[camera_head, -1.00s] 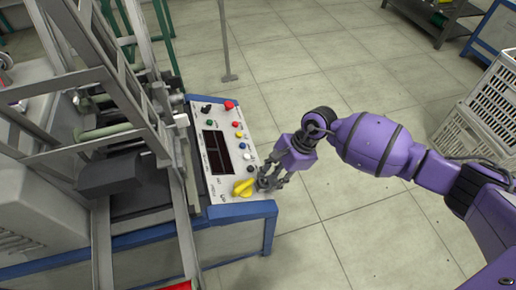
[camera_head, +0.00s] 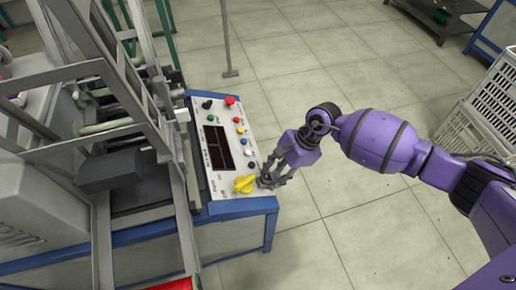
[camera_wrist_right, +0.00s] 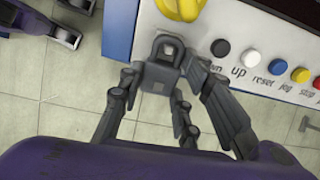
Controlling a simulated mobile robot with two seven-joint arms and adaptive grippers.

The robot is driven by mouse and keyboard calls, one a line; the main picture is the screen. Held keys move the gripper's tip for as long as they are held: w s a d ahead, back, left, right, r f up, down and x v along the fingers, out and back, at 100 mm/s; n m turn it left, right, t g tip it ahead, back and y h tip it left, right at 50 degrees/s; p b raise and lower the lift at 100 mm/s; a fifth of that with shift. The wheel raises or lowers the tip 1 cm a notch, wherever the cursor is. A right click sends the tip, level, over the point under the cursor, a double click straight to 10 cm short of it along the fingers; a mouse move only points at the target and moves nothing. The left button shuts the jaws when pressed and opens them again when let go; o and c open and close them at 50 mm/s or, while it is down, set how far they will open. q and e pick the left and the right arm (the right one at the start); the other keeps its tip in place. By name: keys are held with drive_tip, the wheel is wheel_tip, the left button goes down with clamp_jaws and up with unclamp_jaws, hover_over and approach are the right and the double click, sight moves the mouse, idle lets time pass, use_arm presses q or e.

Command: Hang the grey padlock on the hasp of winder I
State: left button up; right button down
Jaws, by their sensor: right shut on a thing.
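My right gripper (camera_head: 271,180) is at the front right corner of the winder's control panel (camera_head: 209,184), beside a yellow rotary handle (camera_head: 244,184). In the right wrist view its fingers (camera_wrist_right: 165,95) are shut on the grey padlock (camera_wrist_right: 160,75). The padlock's shackle (camera_wrist_right: 155,47) points toward the panel and overlaps its edge in the picture, just below the yellow handle (camera_wrist_right: 180,8). I cannot tell whether the shackle touches anything there. No separate hasp can be made out. In the head view the fingers mostly hide the padlock. My left gripper does not show.
Black, white, blue, yellow and red buttons (camera_head: 239,131) line the panel near the gripper. The winder's grey metal frame (camera_head: 186,200) rises left of the panel. Open tiled floor (camera_head: 320,235) lies to the right. Pale crates (camera_head: 480,115) stand at the far right.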

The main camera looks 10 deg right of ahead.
drive_tip(key=shift+d+f, duration=0.1)
drive_tip(key=shift+d, duration=0.05)
drive_tip(key=c, duration=1.2)
unclamp_jaws()
drive_tip(key=shift+d+r, duration=0.15)
drive_tip(key=shift+r, duration=0.35)
drive_tip(key=v, duration=1.1)
